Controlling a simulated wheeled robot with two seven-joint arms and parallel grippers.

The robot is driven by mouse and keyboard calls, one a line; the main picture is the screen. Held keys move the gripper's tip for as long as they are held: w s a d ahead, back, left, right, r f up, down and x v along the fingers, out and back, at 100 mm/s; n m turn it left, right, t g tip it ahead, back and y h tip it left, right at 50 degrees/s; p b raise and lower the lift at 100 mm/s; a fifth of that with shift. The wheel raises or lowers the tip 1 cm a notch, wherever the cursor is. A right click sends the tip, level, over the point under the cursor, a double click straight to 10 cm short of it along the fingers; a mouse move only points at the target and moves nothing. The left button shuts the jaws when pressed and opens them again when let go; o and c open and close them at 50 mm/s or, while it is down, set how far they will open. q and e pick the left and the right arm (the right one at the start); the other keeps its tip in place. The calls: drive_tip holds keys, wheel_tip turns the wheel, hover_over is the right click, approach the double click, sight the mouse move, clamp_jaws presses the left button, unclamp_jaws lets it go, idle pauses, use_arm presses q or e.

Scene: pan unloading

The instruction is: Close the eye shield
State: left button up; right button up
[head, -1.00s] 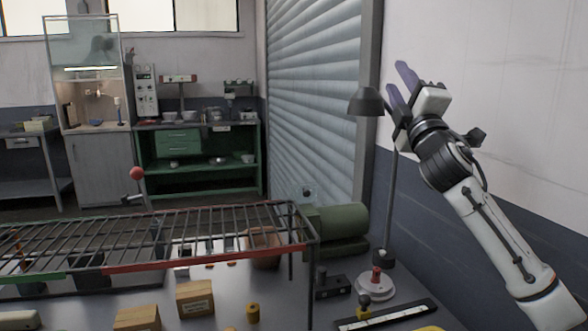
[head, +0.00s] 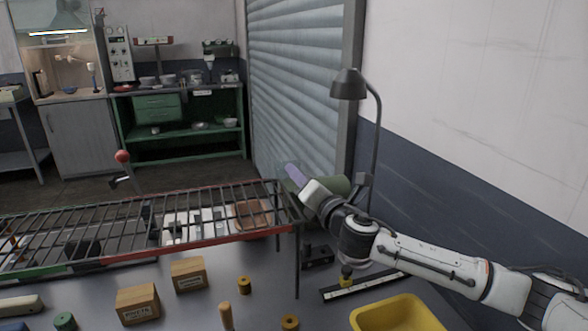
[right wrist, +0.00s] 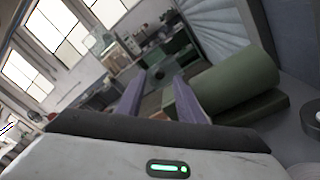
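My left gripper is not in view.
A wire rack (head: 150,230) stands over the table at left. A desk lamp (head: 349,85) rises behind my right arm. A roller shutter (head: 300,80) is behind.

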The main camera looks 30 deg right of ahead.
drive_tip(key=shift+w+d, duration=0.15)
drive_tip(key=shift+w, duration=0.75)
drive_tip(key=shift+w+d, duration=0.1)
drive_tip(key=shift+w, duration=0.8)
clamp_jaws()
